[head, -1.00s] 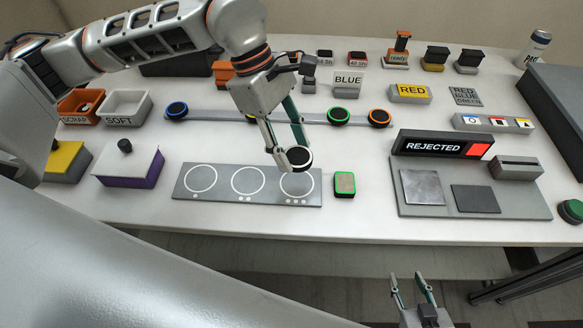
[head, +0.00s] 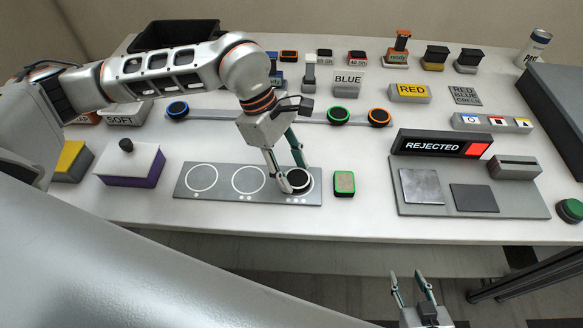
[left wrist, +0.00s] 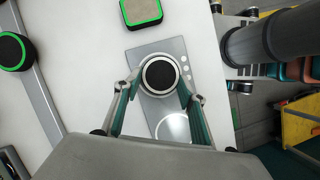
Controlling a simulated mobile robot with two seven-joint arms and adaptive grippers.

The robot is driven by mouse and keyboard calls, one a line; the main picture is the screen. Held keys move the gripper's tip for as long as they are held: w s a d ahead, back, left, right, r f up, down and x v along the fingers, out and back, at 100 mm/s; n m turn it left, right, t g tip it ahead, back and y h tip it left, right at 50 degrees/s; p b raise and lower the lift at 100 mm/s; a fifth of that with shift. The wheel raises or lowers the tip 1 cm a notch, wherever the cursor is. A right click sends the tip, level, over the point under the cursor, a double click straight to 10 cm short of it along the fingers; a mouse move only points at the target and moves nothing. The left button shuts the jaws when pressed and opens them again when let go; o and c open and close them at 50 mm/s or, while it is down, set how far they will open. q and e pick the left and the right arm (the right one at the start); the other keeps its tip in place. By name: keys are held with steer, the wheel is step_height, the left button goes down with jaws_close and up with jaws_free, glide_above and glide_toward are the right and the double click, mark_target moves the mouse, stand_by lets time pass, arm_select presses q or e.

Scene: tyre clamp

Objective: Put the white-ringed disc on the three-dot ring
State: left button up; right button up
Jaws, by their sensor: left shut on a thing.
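The dark disc with a white ring around its face (head: 299,179) is between the fingers of my left gripper (head: 293,179), which is shut on it. It also shows in the left wrist view (left wrist: 160,75), face up and level-looking. The disc is over the three-dot ring (head: 312,184) at the right end of the grey plate (head: 226,186) and hides most of it. Three white dots show beside the disc in the left wrist view. I cannot tell whether the disc touches the plate. My right gripper (head: 413,290) is open and empty, low in front of the table.
A green-edged block (head: 344,183) stands just right of the plate. A white-and-purple box (head: 130,166) is to its left. Behind, a grey rail carries a blue-ringed disc (head: 177,109), a green-ringed disc (head: 338,116) and an orange-ringed disc (head: 379,117). The REJECTED sign (head: 433,146) stands at right.

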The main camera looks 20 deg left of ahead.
arm_select(q)
steer(key=o, duration=1.1)
steer(key=shift+f, duration=0.1)
steer(key=shift+r, duration=0.25)
steer(key=b+v, duration=0.1)
steer(key=v, duration=1)
steer(key=shift+r, duration=0.4)
steer(key=shift+a, duration=0.1)
